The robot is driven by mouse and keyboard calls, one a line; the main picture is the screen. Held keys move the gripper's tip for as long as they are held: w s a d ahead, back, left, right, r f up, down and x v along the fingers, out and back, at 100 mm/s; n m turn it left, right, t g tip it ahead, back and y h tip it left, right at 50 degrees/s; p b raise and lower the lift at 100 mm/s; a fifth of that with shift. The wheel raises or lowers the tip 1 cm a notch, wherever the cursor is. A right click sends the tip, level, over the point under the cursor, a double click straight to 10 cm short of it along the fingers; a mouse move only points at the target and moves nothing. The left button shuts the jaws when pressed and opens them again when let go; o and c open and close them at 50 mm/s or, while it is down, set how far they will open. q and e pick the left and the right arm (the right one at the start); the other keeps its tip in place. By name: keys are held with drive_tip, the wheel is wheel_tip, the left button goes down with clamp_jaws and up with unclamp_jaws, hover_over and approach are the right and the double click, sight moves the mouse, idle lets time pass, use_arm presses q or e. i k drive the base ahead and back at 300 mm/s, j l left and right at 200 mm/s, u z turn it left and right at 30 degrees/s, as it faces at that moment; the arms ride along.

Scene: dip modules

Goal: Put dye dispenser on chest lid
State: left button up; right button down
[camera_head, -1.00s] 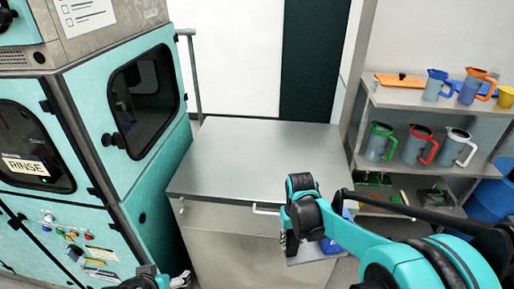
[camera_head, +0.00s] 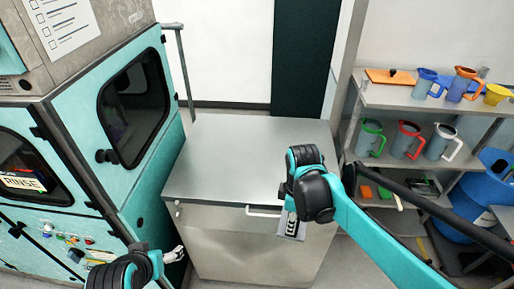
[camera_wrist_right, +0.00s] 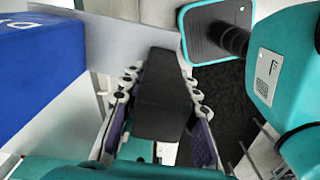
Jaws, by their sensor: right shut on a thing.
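The chest is a grey metal box with a flat, bare lid (camera_head: 245,160) in the middle of the head view. My right gripper (camera_head: 291,226) is in front of the chest's front right edge. In the right wrist view it is shut on a dark grey block (camera_wrist_right: 162,95), which looks like the handle of the dye dispenser. A blue box with white lettering (camera_wrist_right: 40,65) and a pale grey plate (camera_wrist_right: 125,45) show beside it; how they join the handle is hidden. My left gripper (camera_head: 174,254) is low at the chest's left side; its finger opening is unclear.
A teal washing machine (camera_head: 90,140) stands left of the chest. A shelf (camera_head: 400,97) with several coloured jugs and an orange board (camera_head: 390,76) stands at the right. A blue barrel (camera_head: 465,205) is beside it. The lid's top is clear.

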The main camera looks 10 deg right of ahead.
sight(262, 162)
drive_tip(key=i, duration=0.85)
